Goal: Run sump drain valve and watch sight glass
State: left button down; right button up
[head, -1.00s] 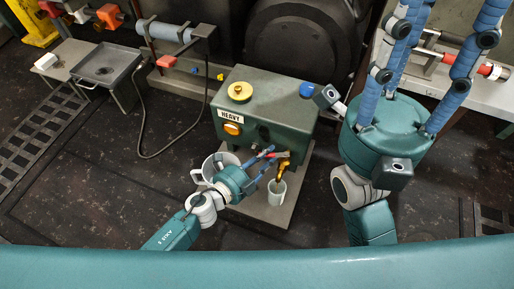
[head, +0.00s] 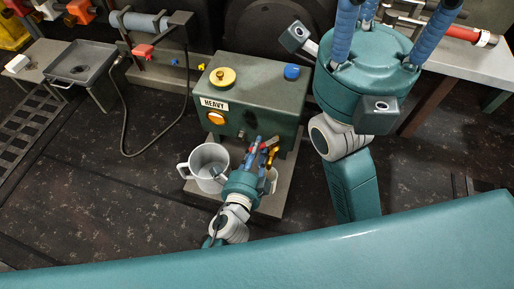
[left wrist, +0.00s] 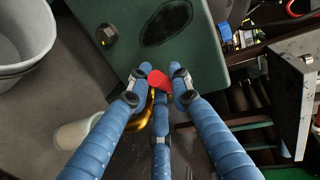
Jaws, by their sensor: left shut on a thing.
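A green box (head: 250,100) labelled HEAVY has a brass drain valve (left wrist: 160,115) with a red lever (left wrist: 157,80) low on its front. My left gripper (head: 263,147) is shut on the red lever; its blue fingers close around it in the left wrist view. A pale cup (left wrist: 75,132) stands below the valve, mostly behind my gripper in the head view. A dark oval (left wrist: 167,22) and a hexagonal fitting (left wrist: 105,35) show on the box; I cannot tell which is the sight glass. My right gripper (head: 385,20) is at upper right, fingertips out of frame.
A large grey jug (head: 207,165) stands left of my left gripper on the grey base plate. A yellow cap (head: 222,77) and a blue cap (head: 292,72) sit on the box. A tray stand (head: 82,62) and a hose are left. Floor at lower left is clear.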

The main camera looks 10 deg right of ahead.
pick_arm(q)
jog(key=shift+a+f, duration=0.1)
jog(key=c, duration=1.5)
grip_release()
jog(key=shift+c, duration=0.2)
jog(key=v, duration=1.2)
dwell(4.6)
